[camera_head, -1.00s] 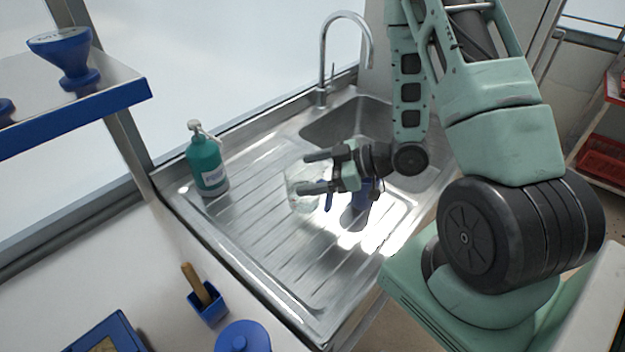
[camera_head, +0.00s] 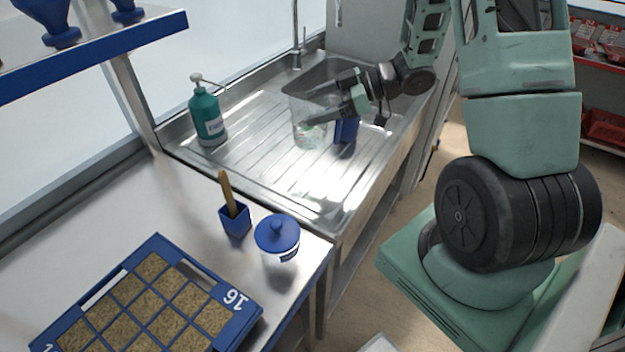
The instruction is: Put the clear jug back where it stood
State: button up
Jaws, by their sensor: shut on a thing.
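The clear jug (camera_head: 304,132) is see-through and upright, over the ribbed drainer of the steel sink unit. My gripper (camera_head: 322,97) reaches in from the right and is shut on the jug near its top, with dark fingers across it. I cannot tell whether the jug's base touches the drainer or hangs just above it.
A green pump bottle (camera_head: 207,117) stands on the drainer's left. The sink bowl and tap (camera_head: 296,40) are behind. In front are a blue cup with a wooden stick (camera_head: 235,219), a blue-lidded pot (camera_head: 277,236) and a seed tray (camera_head: 241,318). A blue-edged shelf (camera_head: 90,58) overhangs at left.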

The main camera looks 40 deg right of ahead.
aim_at(319, 141)
notch_tip(319, 141, down, 10)
jog(key=shift+r+p, duration=0.15)
jog(key=shift+p, duration=0.2)
dwell(0.4)
jog(key=shift+f, duration=0.2)
jog(key=o, duration=1.2)
jog(key=shift+o, duration=0.2)
jog(key=shift+r, duration=0.1)
